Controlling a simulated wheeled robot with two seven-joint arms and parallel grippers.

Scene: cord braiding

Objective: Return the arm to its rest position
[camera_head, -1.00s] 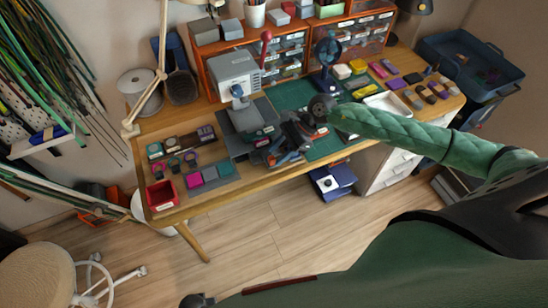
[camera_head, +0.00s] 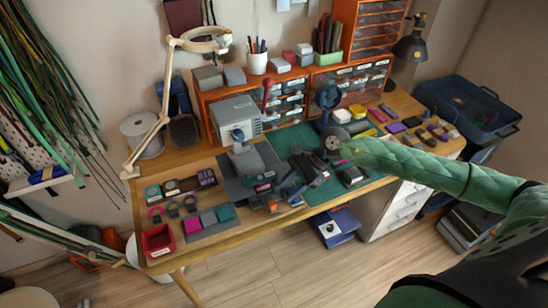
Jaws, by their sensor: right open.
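My right arm, in a green quilted sleeve, comes in from the right over the workbench (camera_head: 205,243). Its dark right gripper (camera_head: 284,196) is over the front middle of the bench, in front of the grey press-like machine (camera_head: 237,125) and near the green cutting mat (camera_head: 292,140). The gripper is open, with its fingers pointing down and left. Small dark parts lie close around it, so the fingertips are hard to separate from them. I see nothing clearly held. My left gripper is not in view.
A red bin (camera_head: 158,241) and coloured blocks (camera_head: 208,220) sit at the bench's front left. A lamp arm (camera_head: 157,125) rises at the left. Orange drawer units (camera_head: 285,98) stand behind.

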